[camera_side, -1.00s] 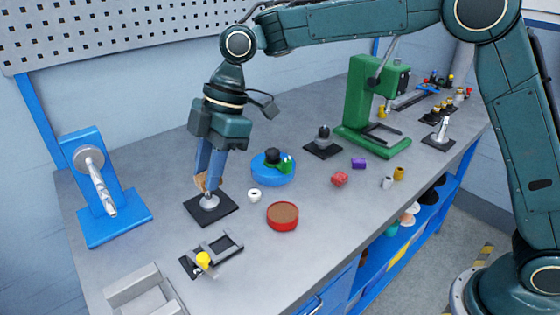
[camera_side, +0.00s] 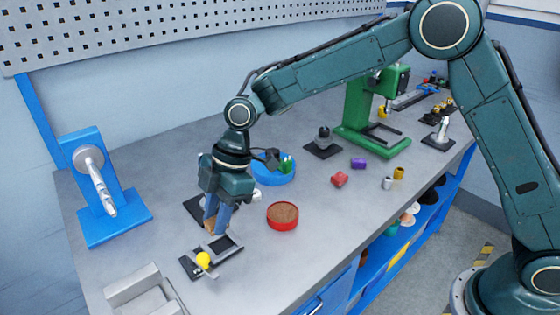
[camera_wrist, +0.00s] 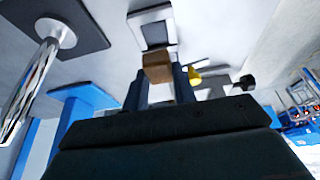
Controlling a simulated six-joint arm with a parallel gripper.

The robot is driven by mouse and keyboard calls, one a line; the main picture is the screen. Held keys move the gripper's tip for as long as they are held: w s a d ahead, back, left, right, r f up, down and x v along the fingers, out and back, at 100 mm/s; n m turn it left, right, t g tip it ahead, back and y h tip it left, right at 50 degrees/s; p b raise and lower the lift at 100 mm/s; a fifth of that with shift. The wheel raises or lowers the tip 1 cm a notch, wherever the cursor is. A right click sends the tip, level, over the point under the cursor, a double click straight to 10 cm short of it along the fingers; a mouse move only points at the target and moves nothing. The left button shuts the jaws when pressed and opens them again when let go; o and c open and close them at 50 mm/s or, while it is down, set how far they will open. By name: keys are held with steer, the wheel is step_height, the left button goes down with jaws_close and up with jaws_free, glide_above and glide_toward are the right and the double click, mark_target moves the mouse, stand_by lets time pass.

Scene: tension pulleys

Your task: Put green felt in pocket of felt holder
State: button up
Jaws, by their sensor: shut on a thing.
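My gripper (camera_side: 214,225) is shut on a small tan-brown block (camera_wrist: 157,67), which shows between the fingertips in the wrist view. In the side view the gripper points down just behind a dark frame with a grey bar and a yellow knob (camera_side: 203,259). Whether the block touches the frame is unclear. Small green pieces (camera_side: 286,165) sit at a round blue dish (camera_side: 272,177), behind and right of the gripper; they may be the green felt. I cannot tell for sure which thing is the felt holder, and no pocket is clearly visible.
A red round dish with a brown inside (camera_side: 283,215) stands right of the gripper. A blue stand with a silver rod (camera_side: 98,190) is at left, a grey block (camera_side: 140,289) in front. A green press (camera_side: 360,120) is behind. Small red (camera_side: 339,179) and purple (camera_side: 358,162) pieces lie right.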

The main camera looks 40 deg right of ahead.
steer(key=shift+f, duration=1.8)
steer(key=shift+f, duration=0.6)
steer(key=o, duration=0.9)
steer(key=shift+r, duration=0.15)
steer(key=shift+v, duration=6.45)
